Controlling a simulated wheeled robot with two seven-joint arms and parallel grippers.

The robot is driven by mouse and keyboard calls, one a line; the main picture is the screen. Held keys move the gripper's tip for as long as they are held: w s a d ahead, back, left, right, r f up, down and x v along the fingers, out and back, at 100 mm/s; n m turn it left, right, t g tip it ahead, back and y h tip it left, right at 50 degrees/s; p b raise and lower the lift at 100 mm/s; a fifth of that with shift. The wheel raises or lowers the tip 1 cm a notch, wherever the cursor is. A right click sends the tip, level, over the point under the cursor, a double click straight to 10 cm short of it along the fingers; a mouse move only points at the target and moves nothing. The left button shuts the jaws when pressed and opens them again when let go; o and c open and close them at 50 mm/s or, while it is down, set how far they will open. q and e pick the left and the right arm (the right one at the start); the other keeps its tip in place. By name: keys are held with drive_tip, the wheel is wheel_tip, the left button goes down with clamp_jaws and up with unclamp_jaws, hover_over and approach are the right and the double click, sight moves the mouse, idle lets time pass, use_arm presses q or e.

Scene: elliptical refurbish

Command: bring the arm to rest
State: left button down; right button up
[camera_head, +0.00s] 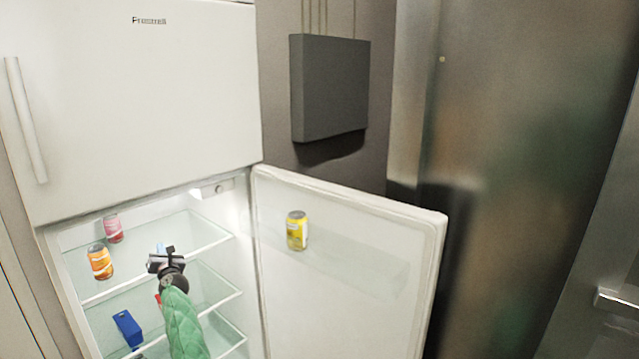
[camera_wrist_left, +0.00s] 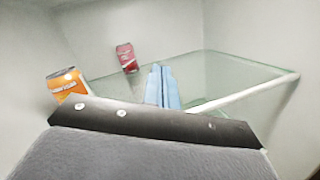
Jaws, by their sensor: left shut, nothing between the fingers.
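My left gripper (camera_head: 161,249) is in front of the open lower fridge compartment, its arm in a green sleeve coming up from below. In the left wrist view its light blue fingers (camera_wrist_left: 162,88) are together with nothing between them, pointing toward the glass shelf. An orange can (camera_head: 100,262) and a pink-red can (camera_head: 113,229) stand on the upper shelf, left of the gripper. The wrist view shows the orange can (camera_wrist_left: 67,84) and the red can (camera_wrist_left: 127,57) apart from the fingers. My right gripper is not in view.
The fridge door (camera_head: 350,290) stands open to the right, with a yellow can (camera_head: 297,230) on its inner side. A grey wall box (camera_head: 330,88) hangs behind. A steel appliance (camera_head: 520,150) stands at the right.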

use_arm(q)
drive_tip(key=d+r+m+t+h, duration=0.4)
drive_tip(key=d+r+m+h, duration=1)
drive_tip(key=m, duration=0.9)
drive_tip(key=s+d+f+m+g+h, duration=0.25)
drive_tip(key=s+d+m, duration=0.2)
drive_tip(key=m, duration=0.25)
drive_tip(key=s+d+f+m+g+y, duration=0.2)
drive_tip(key=s+d+f+m+g, duration=0.3)
drive_tip(key=s+f, duration=0.85)
drive_tip(key=s+d+f+m+g+y, duration=0.3)
drive_tip(key=s+d+f+g, duration=0.4)
drive_tip(key=s+f, duration=0.65)
drive_tip(key=s+d+f+g, duration=0.1)
drive_tip(key=s+d+f, duration=0.1)
drive_tip(key=s+f, duration=0.5)
drive_tip(key=s+d+f+m+g, duration=0.1)
drive_tip(key=s+f, duration=0.6)
drive_tip(key=s, duration=1.1)
drive_tip(key=s+d+f+g, duration=0.2)
drive_tip(key=s+f, duration=0.5)
drive_tip(key=s, duration=0.6)
drive_tip(key=shift+d+m, duration=0.4)
drive_tip(key=shift+d, duration=0.4)
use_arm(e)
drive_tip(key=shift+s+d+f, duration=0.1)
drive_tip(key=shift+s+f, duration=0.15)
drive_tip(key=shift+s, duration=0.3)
